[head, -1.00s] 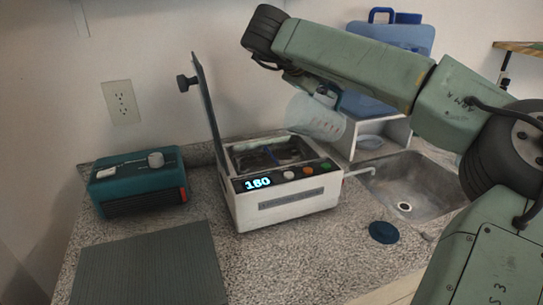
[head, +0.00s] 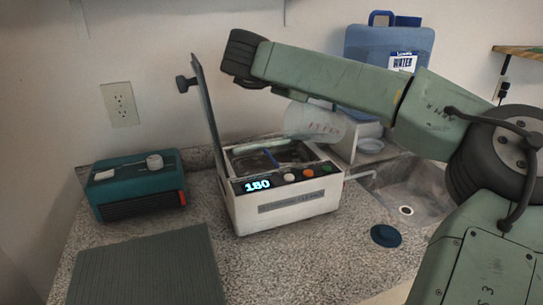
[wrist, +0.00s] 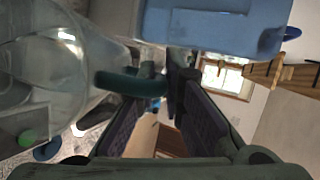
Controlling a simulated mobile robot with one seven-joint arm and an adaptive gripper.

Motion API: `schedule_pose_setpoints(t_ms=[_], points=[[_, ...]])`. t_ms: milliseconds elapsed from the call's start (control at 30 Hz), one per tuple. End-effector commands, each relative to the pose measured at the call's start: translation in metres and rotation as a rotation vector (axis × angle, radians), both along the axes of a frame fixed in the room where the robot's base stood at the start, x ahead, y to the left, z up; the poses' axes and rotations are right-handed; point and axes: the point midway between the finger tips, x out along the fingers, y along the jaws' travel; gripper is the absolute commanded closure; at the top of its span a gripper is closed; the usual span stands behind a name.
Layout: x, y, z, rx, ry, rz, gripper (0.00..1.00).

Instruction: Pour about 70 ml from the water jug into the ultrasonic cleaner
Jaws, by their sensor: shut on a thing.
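The clear water jug (head: 318,122) with red markings is tilted with its mouth to the left, above the back right of the ultrasonic cleaner (head: 290,207). In the wrist view the jug (wrist: 60,65) fills the left side. My gripper (wrist: 165,90) is shut on its dark green handle (wrist: 125,82). In the head view my arm hides the gripper and the jug's upper part. The cleaner is a white box with its lid (head: 207,110) raised at the left. Its tank holds a blue item, and its display appears to read 180. I cannot make out a stream or the water level.
A teal device (head: 137,184) stands left of the cleaner, behind a grey ribbed mat (head: 145,268). A sink (head: 410,190) is at the right, with a blue disc (head: 386,236) before it. A blue water container (head: 390,45) stands behind my arm.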

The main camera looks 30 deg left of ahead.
Motion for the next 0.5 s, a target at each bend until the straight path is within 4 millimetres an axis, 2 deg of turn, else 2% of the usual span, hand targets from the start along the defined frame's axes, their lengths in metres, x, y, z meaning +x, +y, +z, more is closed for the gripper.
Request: schedule_pose_setpoints(t_ms=[233,300,400,500], points=[[-0.005,0.004,-0.001,-0.032,-0.039,0.002,1.00],[-0.007,0.007,0.016,-0.039,-0.051,0.003,1.00],[-0.011,0.009,0.029,-0.052,-0.067,0.001,1.00],[-0.012,0.010,0.030,-0.060,-0.074,0.000,1.00]])
